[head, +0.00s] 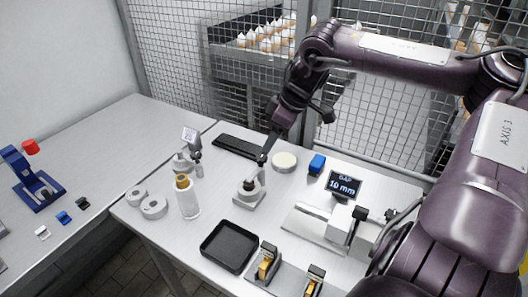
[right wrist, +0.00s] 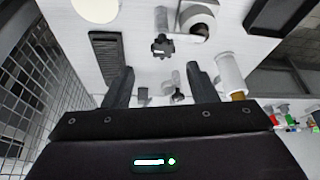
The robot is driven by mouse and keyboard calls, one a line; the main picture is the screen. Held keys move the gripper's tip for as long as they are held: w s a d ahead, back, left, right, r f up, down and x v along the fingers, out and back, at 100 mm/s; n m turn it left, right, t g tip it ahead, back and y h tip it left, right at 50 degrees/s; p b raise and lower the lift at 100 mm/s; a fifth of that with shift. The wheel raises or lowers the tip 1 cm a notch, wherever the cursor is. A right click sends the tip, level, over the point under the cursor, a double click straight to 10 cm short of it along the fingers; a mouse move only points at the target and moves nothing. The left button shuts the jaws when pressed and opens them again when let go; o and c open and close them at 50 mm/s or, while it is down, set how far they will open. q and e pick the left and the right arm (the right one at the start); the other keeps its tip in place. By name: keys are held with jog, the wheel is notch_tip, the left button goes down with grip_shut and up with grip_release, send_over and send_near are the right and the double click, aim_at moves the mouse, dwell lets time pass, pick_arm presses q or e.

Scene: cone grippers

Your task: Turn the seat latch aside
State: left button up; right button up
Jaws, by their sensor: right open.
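A small grey seat fixture (head: 250,194) with a dark round opening stands on the table in the middle of the head view. In the right wrist view the fixture (right wrist: 197,14) is at the top, and a dark lobed knob (right wrist: 162,46), which looks like the latch, sits beside it. My right gripper (head: 264,158) points down just above and behind the fixture in the head view. Its two dark fingers (right wrist: 160,82) are spread and empty, with the knob beyond their tips. I cannot tell the latch's exact angle. My left gripper is out of view.
A white bottle (head: 188,200), a grey instrument with a display (head: 187,150), a black keyboard-like strip (head: 238,146) and a pale disc (head: 285,162) surround the fixture. A black tray (head: 229,246) lies in front. A gap display (head: 344,185) stands right. Wire mesh fencing is behind.

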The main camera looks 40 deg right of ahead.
aim_at(261, 157)
jog(key=shift+a+x, duration=0.15)
jog(key=shift+x, duration=1.45)
jog(key=shift+a+x, duration=0.1)
jog(key=shift+x, duration=1.5)
jog(key=shift+r, duration=0.1)
grip_shut()
